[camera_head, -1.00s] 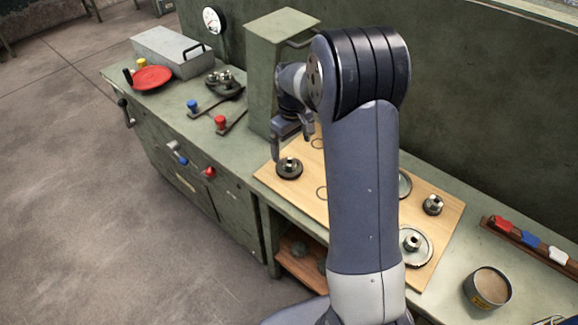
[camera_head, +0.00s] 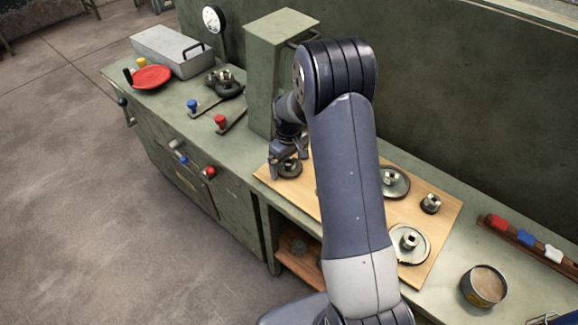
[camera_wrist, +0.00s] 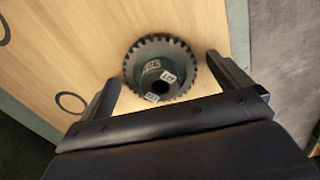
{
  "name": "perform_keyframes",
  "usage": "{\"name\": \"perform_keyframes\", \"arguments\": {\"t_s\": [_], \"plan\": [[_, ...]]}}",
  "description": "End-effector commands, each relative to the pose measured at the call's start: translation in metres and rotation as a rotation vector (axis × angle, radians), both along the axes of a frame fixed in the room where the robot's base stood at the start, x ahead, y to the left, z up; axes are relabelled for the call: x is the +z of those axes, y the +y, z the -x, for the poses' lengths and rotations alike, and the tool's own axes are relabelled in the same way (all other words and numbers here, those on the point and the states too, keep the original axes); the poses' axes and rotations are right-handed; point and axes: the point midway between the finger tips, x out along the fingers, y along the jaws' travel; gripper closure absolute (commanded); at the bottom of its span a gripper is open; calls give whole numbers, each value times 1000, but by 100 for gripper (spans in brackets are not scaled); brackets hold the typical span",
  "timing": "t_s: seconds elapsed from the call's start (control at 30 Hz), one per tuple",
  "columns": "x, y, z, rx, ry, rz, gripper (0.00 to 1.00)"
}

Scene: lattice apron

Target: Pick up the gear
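A dark toothed gear (camera_wrist: 182,58) with a paler hub lies on the wooden board (camera_wrist: 75,45). In the head view the gear (camera_head: 291,170) is at the board's left end, partly hidden by my gripper (camera_head: 287,168). In the wrist view my gripper (camera_wrist: 170,80) is open, its two fingers apart with the gear's hub between them. The gear's far rim lies beyond the fingertips. I cannot tell how high the fingertips are above the board, and no grip on the gear shows.
Other gears stand on the board: a large one in front (camera_head: 409,244), one behind (camera_head: 393,181), and a small one (camera_head: 430,204). A green machine housing (camera_head: 272,75) rises just behind my gripper. A round tin (camera_head: 484,287) is at right.

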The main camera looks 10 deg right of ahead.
Motion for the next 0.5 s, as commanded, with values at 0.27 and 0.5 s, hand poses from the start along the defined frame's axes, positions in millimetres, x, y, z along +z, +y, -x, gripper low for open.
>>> {"name": "perform_keyframes", "arguments": {"t_s": [0.27, 0.5], "plan": [[0, 0, 0, 0, 0, 0, 25], [0, 0, 0, 0, 0, 0, 45]]}}
